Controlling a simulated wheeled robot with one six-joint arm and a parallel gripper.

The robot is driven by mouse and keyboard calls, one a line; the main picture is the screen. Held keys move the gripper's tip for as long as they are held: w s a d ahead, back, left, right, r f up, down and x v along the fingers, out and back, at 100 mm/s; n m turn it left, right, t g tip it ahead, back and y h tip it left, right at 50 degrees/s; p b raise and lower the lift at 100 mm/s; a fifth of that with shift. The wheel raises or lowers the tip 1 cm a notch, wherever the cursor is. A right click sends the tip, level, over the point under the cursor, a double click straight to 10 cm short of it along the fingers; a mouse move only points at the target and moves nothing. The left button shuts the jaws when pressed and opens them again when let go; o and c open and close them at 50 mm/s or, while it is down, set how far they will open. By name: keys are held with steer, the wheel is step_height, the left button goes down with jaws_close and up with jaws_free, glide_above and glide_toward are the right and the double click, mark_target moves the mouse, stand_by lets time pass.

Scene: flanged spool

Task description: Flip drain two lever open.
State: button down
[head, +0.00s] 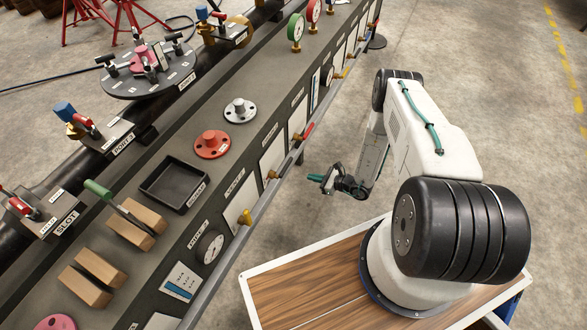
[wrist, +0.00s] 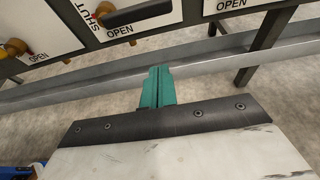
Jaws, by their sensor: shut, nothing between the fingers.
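My gripper (head: 322,181) hangs in the clear space just right of the bench's front rail in the head view. Its teal fingers (wrist: 158,78) are together and empty in the wrist view, and touch no lever. Several valve plates line the bench front. In the wrist view the middle plate (wrist: 82,30) is marked SHUT and OPEN, with a dark lever (wrist: 138,14) across it, beyond my fingertips. A left plate has a brass fitting (wrist: 15,47). In the head view a red-handled lever (head: 305,133) shows on the bench front. I cannot read which lever is drain two.
A grey rail (wrist: 215,65) runs along the bench front, between my fingers and the plates. The bench top holds a black tray (head: 176,184), wooden blocks (head: 136,226), a red flange (head: 211,144) and a grey flange (head: 240,110). Open concrete floor lies right of the bench.

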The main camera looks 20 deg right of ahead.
steer(key=w+a, duration=0.6)
steer(key=w, duration=0.1)
steer(key=shift+a+r, duration=0.15)
steer(key=shift+r, duration=0.25)
stand_by(0.3)
steer(key=shift+d+r, duration=0.1)
steer(key=shift+d, duration=0.1)
